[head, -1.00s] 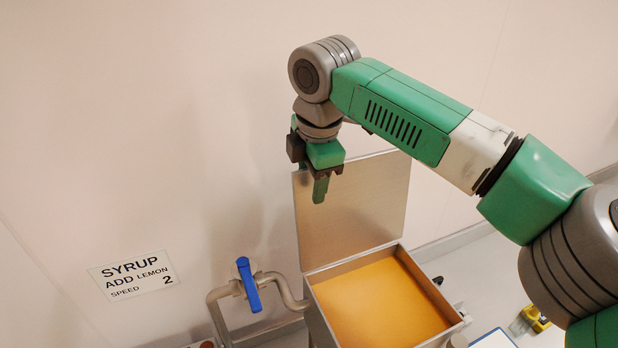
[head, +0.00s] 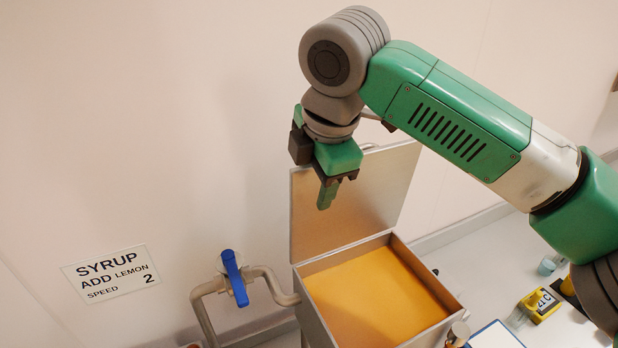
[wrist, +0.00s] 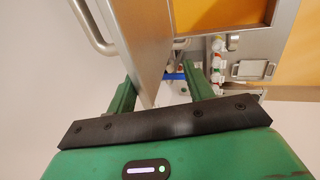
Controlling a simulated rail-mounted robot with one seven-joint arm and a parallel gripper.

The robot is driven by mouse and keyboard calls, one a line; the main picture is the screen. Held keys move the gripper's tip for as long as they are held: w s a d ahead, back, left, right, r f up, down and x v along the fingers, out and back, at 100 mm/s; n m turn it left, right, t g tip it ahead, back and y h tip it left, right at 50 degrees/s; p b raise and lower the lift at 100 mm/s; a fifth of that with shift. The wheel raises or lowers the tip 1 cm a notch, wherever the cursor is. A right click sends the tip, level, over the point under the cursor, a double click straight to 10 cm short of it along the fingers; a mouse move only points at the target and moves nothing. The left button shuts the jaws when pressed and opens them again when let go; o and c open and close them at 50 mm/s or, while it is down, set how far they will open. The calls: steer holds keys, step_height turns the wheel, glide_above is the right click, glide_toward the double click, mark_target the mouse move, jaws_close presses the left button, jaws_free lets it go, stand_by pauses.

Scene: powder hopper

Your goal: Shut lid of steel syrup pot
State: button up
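The steel syrup pot (head: 312,312) is a square box in the head view, full of flat orange syrup (head: 375,300). Its steel lid (head: 375,205) stands open, tilted up along the back edge near the wall. My gripper (head: 327,193) hangs at the lid's upper left part, overlapping it in the head view. In the wrist view the gripper (wrist: 162,78) has its two green fingers well apart. The lid (wrist: 145,35) reaches down between them, with a visible gap to the right finger. A bar handle (wrist: 92,27) shows on the lid's left face.
A pipe with a blue valve handle (head: 235,278) is left of the pot. A wall sign (head: 111,274) reads syrup, add lemon, speed 2. A yellow device (head: 540,305) and a clipboard (head: 495,336) lie to the right. The wall is close behind the lid.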

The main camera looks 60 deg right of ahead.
steer(key=shift+s+a, duration=0.1)
steer(key=shift+s, duration=0.1)
steer(key=shift+s+a+f+b, duration=0.15)
steer(key=shift+f+b, duration=0.05)
steer(key=shift+b, duration=0.1)
steer(key=shift+s+a+f+t+b, duration=0.2)
steer(key=shift+s+a+b, duration=0.3)
steer(key=shift+s+b, duration=0.25)
steer(key=shift+s+a+f+t+b, duration=0.1)
steer(key=shift+s+a+t+b, duration=0.1)
steer(key=shift+s+a+b, duration=0.45)
steer(key=shift+s+d, duration=0.15)
steer(key=shift+d, duration=0.05)
